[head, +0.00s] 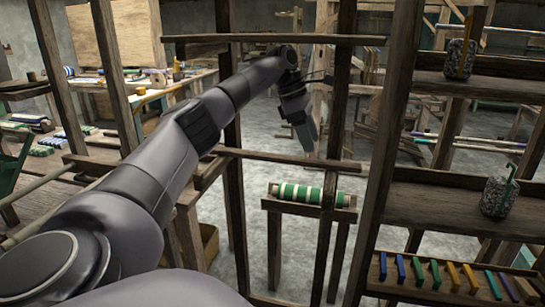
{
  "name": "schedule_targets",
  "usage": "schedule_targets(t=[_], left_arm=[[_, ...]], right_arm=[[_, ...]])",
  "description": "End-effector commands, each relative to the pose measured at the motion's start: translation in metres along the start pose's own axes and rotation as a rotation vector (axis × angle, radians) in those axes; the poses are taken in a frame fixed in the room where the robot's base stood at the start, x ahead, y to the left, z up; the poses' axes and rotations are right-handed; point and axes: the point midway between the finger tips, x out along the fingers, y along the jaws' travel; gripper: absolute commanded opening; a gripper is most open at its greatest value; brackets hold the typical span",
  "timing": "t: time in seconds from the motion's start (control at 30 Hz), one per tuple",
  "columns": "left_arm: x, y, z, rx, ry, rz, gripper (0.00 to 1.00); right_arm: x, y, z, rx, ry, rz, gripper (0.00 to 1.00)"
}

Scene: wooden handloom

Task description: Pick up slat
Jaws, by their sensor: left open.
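Several small upright slat-like pieces in blue, green and yellow stand in a row in a wooden tray (395,291) at the lower right. Among them are a blue piece (400,267) and a yellow piece (453,276). I cannot tell which thing is the slat. My left arm reaches in from the left, and my left gripper (305,138) hangs pointing down in the middle of the view, up and left of the tray and well apart from it. It is open, and I see nothing held in it. My right gripper is out of view.
Wooden posts and crossbars of the loom frame, including a crossbar (290,160), stand around my left arm. A green-and-white striped roll (307,194) lies on a small stand below. Shelves (450,222) with speckled jars (497,197) are at right. Grey floor shows behind.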

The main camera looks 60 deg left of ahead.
Motion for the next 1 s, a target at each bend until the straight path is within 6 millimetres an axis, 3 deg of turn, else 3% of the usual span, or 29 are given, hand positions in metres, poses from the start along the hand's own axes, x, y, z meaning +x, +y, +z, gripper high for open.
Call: schedule_targets(t=[0.17,0.33,0.5,0.77,0.97,1.0], left_arm=[[0.005,0.000,0.014,0.001,0.000,-0.001,0.62],[0.035,-0.001,0.012,-0.002,0.003,-0.003,0.62],[0.053,-0.001,0.013,-0.002,0.000,-0.001,0.62],[0.056,0.000,0.013,-0.001,-0.001,0.000,0.62],[0.056,0.000,0.013,-0.001,-0.001,0.000,0.00],[0.056,0.000,0.013,-0.001,-0.001,0.000,0.00]], right_arm=[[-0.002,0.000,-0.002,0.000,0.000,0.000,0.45],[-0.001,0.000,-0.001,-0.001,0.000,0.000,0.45],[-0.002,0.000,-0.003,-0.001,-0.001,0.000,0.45],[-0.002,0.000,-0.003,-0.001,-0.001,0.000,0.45],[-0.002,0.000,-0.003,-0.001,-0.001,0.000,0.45],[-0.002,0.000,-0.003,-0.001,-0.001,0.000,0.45]])
